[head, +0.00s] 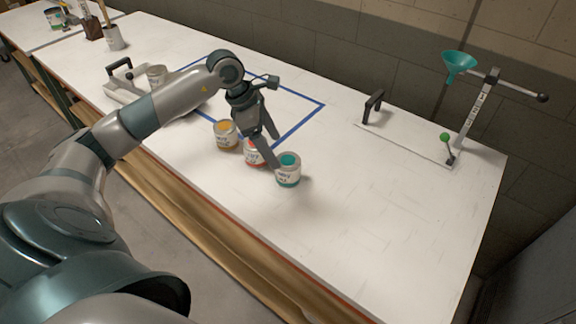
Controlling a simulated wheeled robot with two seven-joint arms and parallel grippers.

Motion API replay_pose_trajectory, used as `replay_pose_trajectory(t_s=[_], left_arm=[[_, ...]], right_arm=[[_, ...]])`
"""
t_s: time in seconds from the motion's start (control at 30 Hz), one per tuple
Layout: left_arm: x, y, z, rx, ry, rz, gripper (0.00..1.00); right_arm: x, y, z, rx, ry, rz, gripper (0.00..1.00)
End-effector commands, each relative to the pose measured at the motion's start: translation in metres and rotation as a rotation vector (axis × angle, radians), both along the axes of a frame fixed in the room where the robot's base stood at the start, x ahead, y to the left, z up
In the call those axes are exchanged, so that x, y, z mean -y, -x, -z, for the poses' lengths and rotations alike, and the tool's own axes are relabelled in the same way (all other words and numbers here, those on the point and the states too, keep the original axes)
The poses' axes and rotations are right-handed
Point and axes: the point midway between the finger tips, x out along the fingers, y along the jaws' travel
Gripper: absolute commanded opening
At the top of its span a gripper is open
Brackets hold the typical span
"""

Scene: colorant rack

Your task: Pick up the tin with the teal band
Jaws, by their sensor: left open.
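The tin with the teal band (288,171) stands upright on the white table, rightmost in a row of three tins. A tin with a red band (251,155) stands just left of it, partly hidden by my gripper. A tin with an orange-yellow band (226,135) stands further left. My left gripper (275,152) is open and points down over the row. One finger reaches down in front of the red tin, close to the teal tin's left side. The other finger is behind, near the teal tin. I cannot tell whether either finger touches a tin.
A blue taped outline (305,119) lies behind the tins. A stand with a teal funnel (458,65) and a black handle (373,106) are at the back right. The right front table is clear.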

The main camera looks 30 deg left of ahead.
Motion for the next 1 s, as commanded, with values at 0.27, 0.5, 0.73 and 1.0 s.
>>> replay_pose_trajectory(t_s=[0.27,0.5,0.73,1.0], left_arm=[[0.015,-0.01,0.04,-0.002,0.002,-0.001,0.77],[0.018,-0.013,0.054,0.001,-0.001,0.001,0.77],[0.018,-0.013,0.054,0.001,-0.001,0.001,0.77],[0.021,-0.018,0.061,-0.002,0.003,-0.001,0.77]], right_arm=[[-0.001,0.0,-0.023,0.0,-0.001,0.0,0.31],[-0.001,0.0,-0.025,0.0,-0.001,0.001,0.31],[-0.001,0.0,-0.025,0.0,-0.001,0.0,0.31],[-0.001,0.0,-0.037,0.001,-0.001,0.0,0.31]])
